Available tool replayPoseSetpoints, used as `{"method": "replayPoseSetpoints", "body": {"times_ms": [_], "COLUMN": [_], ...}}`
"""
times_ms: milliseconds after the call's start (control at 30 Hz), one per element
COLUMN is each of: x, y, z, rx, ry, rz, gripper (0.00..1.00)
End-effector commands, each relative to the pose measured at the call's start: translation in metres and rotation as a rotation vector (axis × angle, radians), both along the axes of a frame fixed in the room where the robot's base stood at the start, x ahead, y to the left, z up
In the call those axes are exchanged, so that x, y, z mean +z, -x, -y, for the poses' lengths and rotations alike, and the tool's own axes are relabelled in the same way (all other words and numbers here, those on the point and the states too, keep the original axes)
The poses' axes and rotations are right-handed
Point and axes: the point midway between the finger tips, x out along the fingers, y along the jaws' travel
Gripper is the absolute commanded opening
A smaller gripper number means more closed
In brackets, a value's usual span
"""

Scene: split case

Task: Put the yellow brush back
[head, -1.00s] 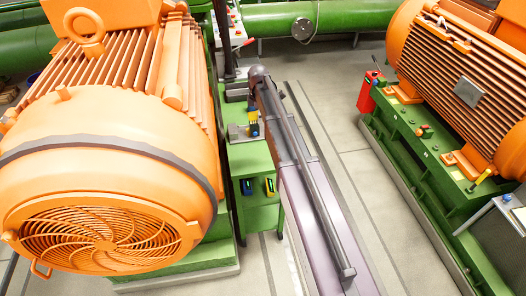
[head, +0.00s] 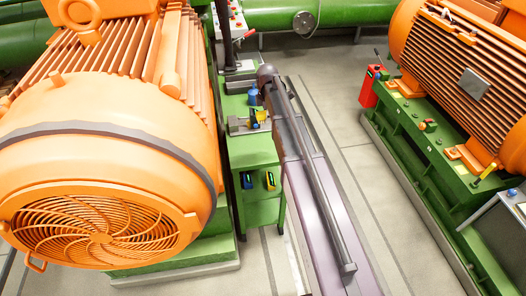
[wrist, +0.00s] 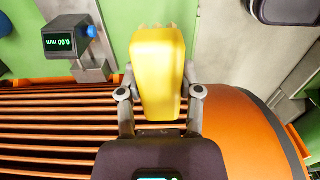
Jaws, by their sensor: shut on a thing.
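The yellow brush (wrist: 158,68) is between the two fingers of my gripper (wrist: 159,88) in the wrist view. My gripper is shut on it. Only a broad yellow body shows; its far end is pale at the top, and I cannot make out bristles clearly. In that view a green surface lies behind the brush. In the head view my gripper cannot be made out. A small yellow patch (head: 260,115) shows there above the green cart (head: 252,150), but I cannot tell whether it is the brush.
Large orange motors (head: 100,140) flank the cart. A red can (head: 370,88) stands by the right motor's green base; the floor between is clear.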

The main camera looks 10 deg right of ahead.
Motion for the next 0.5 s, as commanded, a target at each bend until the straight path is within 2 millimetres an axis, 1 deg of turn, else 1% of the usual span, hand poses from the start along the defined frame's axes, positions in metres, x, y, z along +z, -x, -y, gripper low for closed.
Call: {"method": "replayPoseSetpoints", "body": {"times_ms": [33, 500], "x": [-0.017, -0.093], "y": [0.01, 0.071], "z": [0.006, 0.057], "rx": [-0.002, -0.009], "ry": [0.0, 0.0], "rz": [0.0, 0.0], "gripper": [0.08, 0.08]}}
